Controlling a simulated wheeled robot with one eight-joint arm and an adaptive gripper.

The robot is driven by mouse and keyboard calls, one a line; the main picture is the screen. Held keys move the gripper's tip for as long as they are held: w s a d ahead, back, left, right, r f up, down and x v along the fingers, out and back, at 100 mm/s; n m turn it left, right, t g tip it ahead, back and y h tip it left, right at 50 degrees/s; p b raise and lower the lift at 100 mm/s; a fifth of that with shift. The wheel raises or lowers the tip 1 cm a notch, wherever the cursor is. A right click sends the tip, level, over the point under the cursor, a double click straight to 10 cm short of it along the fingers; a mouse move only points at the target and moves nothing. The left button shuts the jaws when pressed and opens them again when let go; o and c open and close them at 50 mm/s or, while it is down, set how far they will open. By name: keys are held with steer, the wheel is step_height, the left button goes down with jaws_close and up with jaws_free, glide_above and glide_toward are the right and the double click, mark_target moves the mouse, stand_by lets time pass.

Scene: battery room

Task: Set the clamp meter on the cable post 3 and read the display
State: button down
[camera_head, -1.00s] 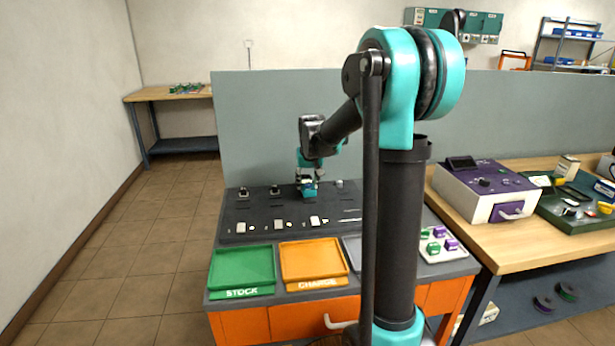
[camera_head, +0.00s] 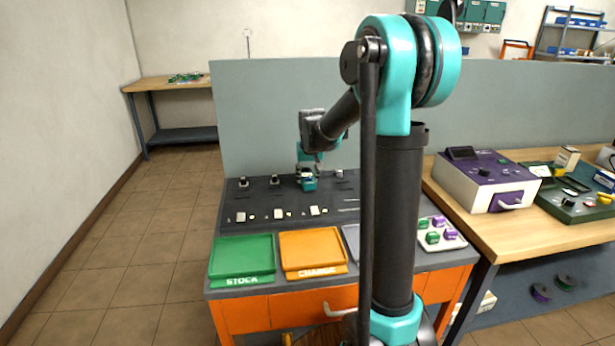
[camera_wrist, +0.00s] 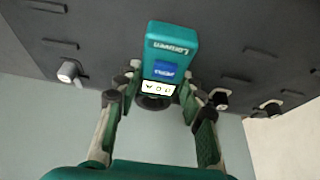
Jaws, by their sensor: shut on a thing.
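The clamp meter (camera_head: 308,183) is a small teal body at the third place from the left in the back row of cable posts. In the wrist view the clamp meter (camera_wrist: 171,50) shows a blue label and a small lit display (camera_wrist: 158,88) whose characters I cannot read surely. My gripper (camera_head: 306,170) is shut on it; its fingers (camera_wrist: 160,85) stand on either side. A dark round part (camera_wrist: 154,102) shows just beyond the display. The meter hides the post there, so I cannot tell whether it sits around it. Other cable posts (camera_head: 244,182) (camera_head: 274,180) stand to the left.
A green STOCK tray (camera_head: 242,280) and an orange CHARGE tray (camera_head: 314,270) lie in front of the dark panel (camera_head: 230,200). A grey partition (camera_head: 260,110) stands close behind. A purple-topped device (camera_head: 490,172) is on the right bench. My arm hides part of the panel.

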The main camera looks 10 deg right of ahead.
steer(key=shift+f, duration=0.55)
stand_by(0.6)
steer(key=c, duration=1.2)
jaws_free()
steer(key=shift+v, duration=5.45)
steer(key=shift+s, duration=0.1)
